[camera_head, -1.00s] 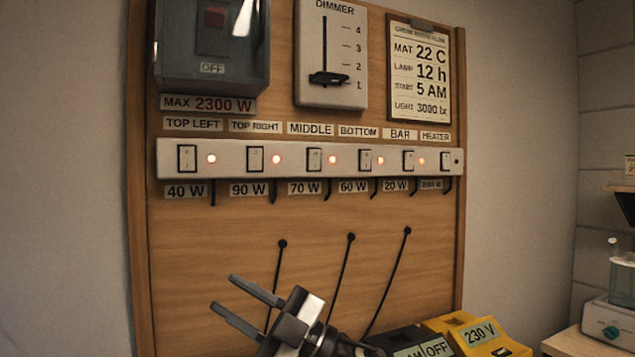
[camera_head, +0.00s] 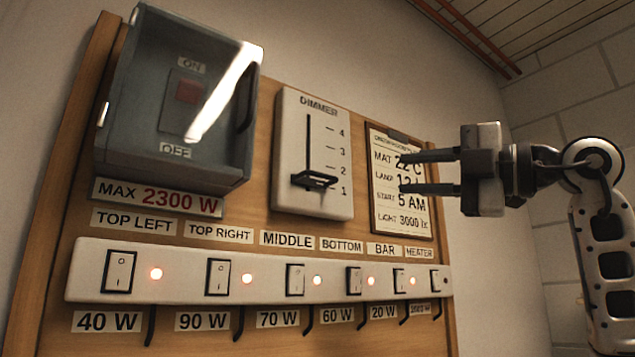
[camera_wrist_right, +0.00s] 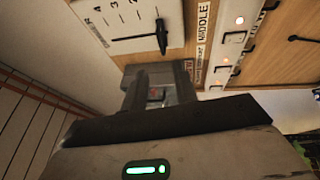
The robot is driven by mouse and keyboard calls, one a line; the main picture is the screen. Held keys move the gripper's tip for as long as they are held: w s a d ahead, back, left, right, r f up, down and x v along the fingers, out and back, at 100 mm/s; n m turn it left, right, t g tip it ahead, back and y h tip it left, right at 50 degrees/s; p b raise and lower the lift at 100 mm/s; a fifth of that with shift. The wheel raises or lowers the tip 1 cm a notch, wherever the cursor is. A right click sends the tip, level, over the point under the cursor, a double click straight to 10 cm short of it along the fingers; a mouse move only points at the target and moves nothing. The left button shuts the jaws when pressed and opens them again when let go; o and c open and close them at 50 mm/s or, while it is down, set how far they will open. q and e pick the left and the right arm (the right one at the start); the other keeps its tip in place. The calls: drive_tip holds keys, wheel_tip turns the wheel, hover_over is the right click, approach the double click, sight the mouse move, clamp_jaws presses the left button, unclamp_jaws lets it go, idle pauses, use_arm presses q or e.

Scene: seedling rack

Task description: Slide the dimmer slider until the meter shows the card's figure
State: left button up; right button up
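The white dimmer (camera_head: 288,150) is on the wooden board, with a vertical slot and marks 1 to 4. Its black slider knob (camera_head: 314,180) sits low, a little above mark 1. The knob also shows in the right wrist view (camera_wrist_right: 162,37). The card (camera_head: 415,222) on a clipboard right of the dimmer reads Light 3000 lx; its upper lines are partly covered by my fingers. My right gripper (camera_head: 402,173) is open and empty, fingers apart and pointing left in front of the card, right of the knob and not touching it. No meter shows. My left gripper is out of view.
A grey switch box (camera_head: 130,160) with a clear cover and red switch is left of the dimmer. A white strip of rocker switches (camera_head: 185,280) with several lit red lamps runs below. Black cables hang under it. Open space lies in front of the board.

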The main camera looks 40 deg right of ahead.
sight(328, 176)
drive_tip(key=p+x, duration=0.2)
drive_tip(key=x, duration=1.3)
drive_tip(key=shift+a, duration=0.2)
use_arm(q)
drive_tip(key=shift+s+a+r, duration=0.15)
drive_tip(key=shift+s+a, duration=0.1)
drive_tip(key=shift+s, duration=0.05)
